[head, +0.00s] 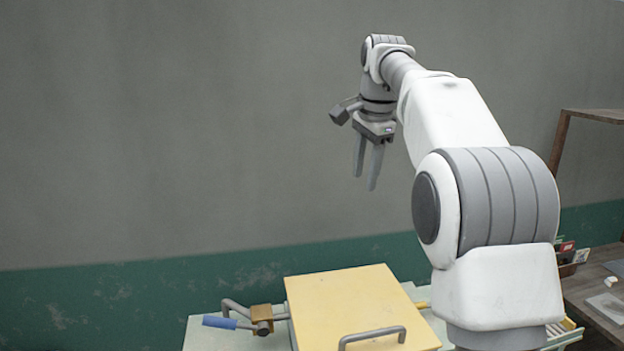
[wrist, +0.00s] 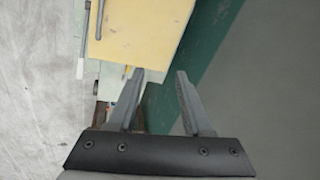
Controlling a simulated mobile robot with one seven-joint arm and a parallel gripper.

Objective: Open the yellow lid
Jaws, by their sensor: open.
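The yellow lid (head: 345,300) is a flat pale-yellow panel lying at the bottom middle of the head view, on a pale green surface. A grey bar handle (head: 372,336) stands on it near its front edge. The lid also shows at the top of the wrist view (wrist: 140,30), with a grey bar at its left edge. My gripper (head: 366,182) is open and empty, fingers pointing down, well above the lid and apart from it. In the wrist view my two fingers (wrist: 155,75) are spread with nothing between them. The lid's underside is hidden.
A grey crank with a blue grip (head: 219,322) and a tan block (head: 262,318) sit left of the lid. The pale green bench top (head: 205,335) extends around it. A wooden table (head: 590,310) with small items stands at the right. A grey wall rises behind.

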